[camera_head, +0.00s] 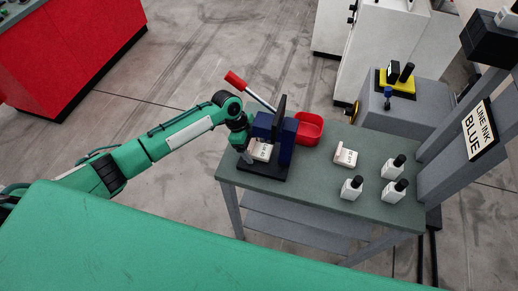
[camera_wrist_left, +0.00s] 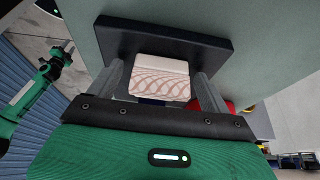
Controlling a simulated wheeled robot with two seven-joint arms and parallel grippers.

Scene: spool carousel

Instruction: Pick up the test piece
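A white block with a reddish wavy pattern, apparently the test piece (camera_wrist_left: 160,80), lies on the dark base plate of a small lever press. In the head view this white block (camera_head: 261,151) shows only partly, beside the blue press body. My left gripper (camera_head: 249,151) is at the press's left side. In the left wrist view its two fingers (camera_wrist_left: 162,88) stand on either side of the block, with narrow gaps visible, so it looks open around it. My right gripper does not show in the head view. A small green arm (camera_wrist_left: 38,92) at the left of the wrist view shows no clear fingers.
The press (camera_head: 286,140) has a red-handled lever (camera_head: 236,81). A red tray (camera_head: 309,127) stands behind it. Another white block (camera_head: 345,155) and three white bottles with black caps (camera_head: 351,188) stand to the right on the grey-green table (camera_head: 312,190). The table's front middle is clear.

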